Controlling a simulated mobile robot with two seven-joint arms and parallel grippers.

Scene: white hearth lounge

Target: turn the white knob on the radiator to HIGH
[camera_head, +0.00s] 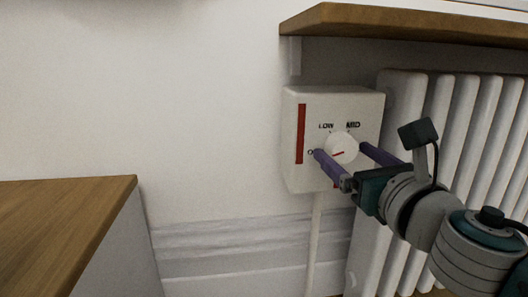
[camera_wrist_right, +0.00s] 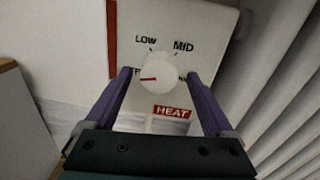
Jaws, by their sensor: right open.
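The white knob (camera_head: 341,148) sits on the front of a white control box (camera_head: 300,180) beside the radiator (camera_head: 452,115). In the right wrist view the knob (camera_wrist_right: 159,73) has a red pointer line aimed left, below LOW. LOW and MID are printed above it. The HIGH label is not readable, as my right finger covers that side. My right gripper (camera_head: 343,152) is open, with its purple fingers on either side of the knob; in the right wrist view they (camera_wrist_right: 160,80) appear apart from it. My left gripper is not in view.
A wooden shelf (camera_head: 420,24) juts out above the box and radiator. A white pipe (camera_head: 314,245) runs down from the box. A wooden-topped cabinet (camera_head: 60,215) stands at the left. The wall between cabinet and box is clear.

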